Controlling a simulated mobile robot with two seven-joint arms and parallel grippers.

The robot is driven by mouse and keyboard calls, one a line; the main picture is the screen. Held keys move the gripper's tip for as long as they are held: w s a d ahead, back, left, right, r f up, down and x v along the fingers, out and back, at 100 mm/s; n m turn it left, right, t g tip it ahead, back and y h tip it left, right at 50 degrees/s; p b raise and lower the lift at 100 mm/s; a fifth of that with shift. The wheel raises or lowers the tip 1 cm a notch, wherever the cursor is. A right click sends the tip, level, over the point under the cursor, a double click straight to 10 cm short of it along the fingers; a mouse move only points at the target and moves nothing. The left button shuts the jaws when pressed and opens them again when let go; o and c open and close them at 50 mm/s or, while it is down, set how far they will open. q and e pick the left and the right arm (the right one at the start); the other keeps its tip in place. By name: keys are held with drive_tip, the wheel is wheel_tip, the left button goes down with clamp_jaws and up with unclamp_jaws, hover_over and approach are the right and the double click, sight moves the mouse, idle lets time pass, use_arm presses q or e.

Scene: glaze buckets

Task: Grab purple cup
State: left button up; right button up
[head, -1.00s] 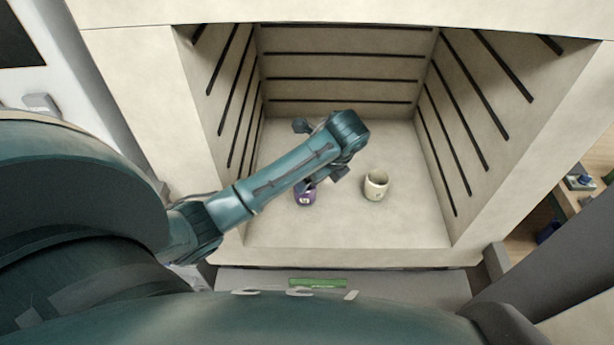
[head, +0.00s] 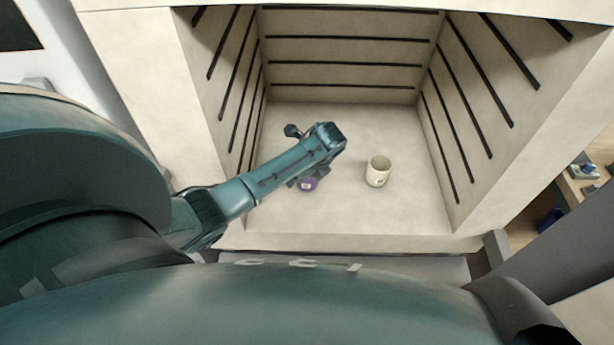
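The purple cup (head: 309,185) stands on the floor of the open kiln-like chamber, left of the middle. It is small, with a pale label on its front, and my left arm hides its upper part. My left gripper (head: 316,167) is at the end of the arm reaching in from the left, right above and beside the cup in the picture. The wrist covers most of the fingers, so I cannot tell whether they are open or touch the cup. My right gripper is not in view.
A cream cup (head: 378,173) stands upright to the right of the purple cup, with bare floor between them. Chamber walls with dark slots enclose the left, back and right sides. The chamber floor (head: 410,215) is clear at the right and front.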

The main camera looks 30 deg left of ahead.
use_arm(q)
drive_tip(key=shift+a+f, duration=0.1)
drive_tip(key=shift+f, duration=0.25)
drive_tip(key=shift+w, duration=0.1)
drive_tip(key=c, duration=1.2)
drive_tip(key=shift+o, duration=0.2)
